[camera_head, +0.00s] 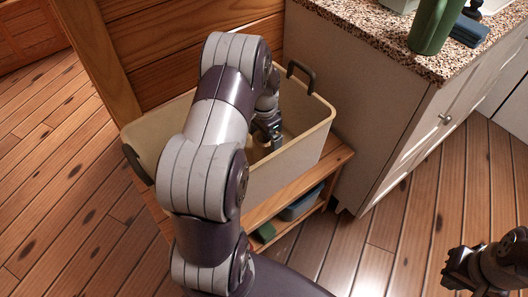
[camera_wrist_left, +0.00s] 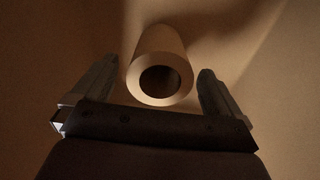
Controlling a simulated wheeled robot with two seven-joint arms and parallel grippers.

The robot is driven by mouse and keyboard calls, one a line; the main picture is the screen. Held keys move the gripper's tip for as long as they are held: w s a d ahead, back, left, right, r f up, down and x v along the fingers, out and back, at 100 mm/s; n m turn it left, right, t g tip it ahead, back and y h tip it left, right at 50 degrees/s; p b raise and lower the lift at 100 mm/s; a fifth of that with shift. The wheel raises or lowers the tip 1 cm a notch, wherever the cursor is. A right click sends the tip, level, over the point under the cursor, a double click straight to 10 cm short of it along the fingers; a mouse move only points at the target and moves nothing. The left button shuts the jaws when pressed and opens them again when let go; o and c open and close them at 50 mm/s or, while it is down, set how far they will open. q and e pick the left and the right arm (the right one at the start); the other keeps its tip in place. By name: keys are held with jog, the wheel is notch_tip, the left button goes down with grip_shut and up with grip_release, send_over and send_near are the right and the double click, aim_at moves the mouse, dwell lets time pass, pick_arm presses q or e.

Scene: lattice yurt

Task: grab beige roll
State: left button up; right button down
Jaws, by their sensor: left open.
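The beige roll (camera_wrist_left: 160,46) is a hollow tube whose dark open end faces my left wrist camera. It lies inside a large beige bin (camera_head: 292,165). My left gripper (camera_head: 270,140) reaches down into the bin. In the left wrist view, the open fingers of my left gripper (camera_wrist_left: 157,75) stand either side of the roll, with a gap visible on each side. In the head view my left arm hides much of the bin, and I cannot make out the roll. My right gripper (camera_head: 470,270) is at the lower right, over the floor, away from the bin.
The bin stands on a low wooden shelf (camera_head: 335,165) with a blue item (camera_head: 302,203) below. A cabinet (camera_head: 375,115) with a speckled top is close on the right, holding a green object (camera_head: 433,27). A wooden panel rises behind the bin. Floor in front is clear.

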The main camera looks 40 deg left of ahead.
pick_arm(q)
jog(key=shift+f, duration=0.8)
jog(key=shift+r, duration=0.15)
jog(key=c, duration=1)
